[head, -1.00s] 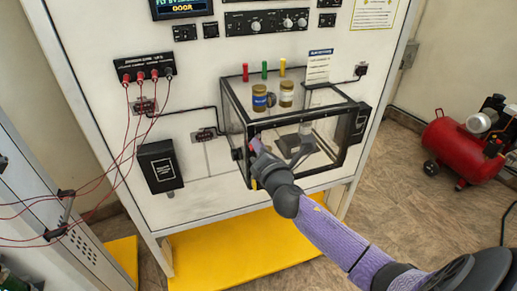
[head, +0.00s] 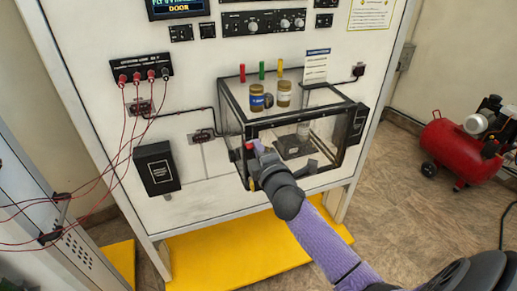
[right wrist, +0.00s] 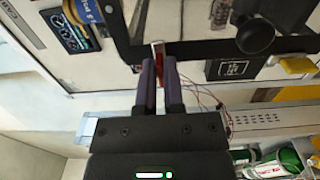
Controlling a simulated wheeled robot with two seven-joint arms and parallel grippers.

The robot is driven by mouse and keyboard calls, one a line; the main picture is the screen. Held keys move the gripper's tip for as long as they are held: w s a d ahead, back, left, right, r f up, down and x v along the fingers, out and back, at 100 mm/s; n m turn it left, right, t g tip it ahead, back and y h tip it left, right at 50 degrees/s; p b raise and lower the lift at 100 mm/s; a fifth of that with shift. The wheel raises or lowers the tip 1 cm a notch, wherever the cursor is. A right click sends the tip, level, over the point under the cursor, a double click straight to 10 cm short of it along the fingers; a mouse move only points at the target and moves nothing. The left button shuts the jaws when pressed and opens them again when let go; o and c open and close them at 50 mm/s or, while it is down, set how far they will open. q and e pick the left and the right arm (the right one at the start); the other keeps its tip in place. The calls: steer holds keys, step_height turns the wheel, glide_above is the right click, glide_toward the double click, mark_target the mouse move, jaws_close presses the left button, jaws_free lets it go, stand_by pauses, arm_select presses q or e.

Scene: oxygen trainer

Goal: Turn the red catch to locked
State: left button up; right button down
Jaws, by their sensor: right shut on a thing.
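The red catch (head: 249,145) is at the upper front left corner of the clear box with black edges (head: 296,122). My right gripper (head: 257,149) is at that corner, with its purple fingers at the catch. In the right wrist view, the fingers of my right gripper (right wrist: 160,88) are shut on the red catch (right wrist: 159,70), which shows as a narrow red strip between them beside the black frame bar. Most of the catch is hidden by the fingers. My left gripper is not in view.
Jars (head: 257,98) and red, green and yellow pegs (head: 262,70) stand on top of the box. A dark block (head: 294,146) is inside it. Red cables (head: 128,125) hang at the left. A red compressor (head: 447,148) stands on the floor at right.

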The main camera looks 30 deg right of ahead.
steer(key=shift+m, duration=0.3)
steer(key=c, duration=0.7)
jaws_free()
steer(key=shift+c, duration=0.2)
steer(key=v, duration=1)
steer(key=shift+b, duration=0.4)
steer(key=shift+f, duration=0.1)
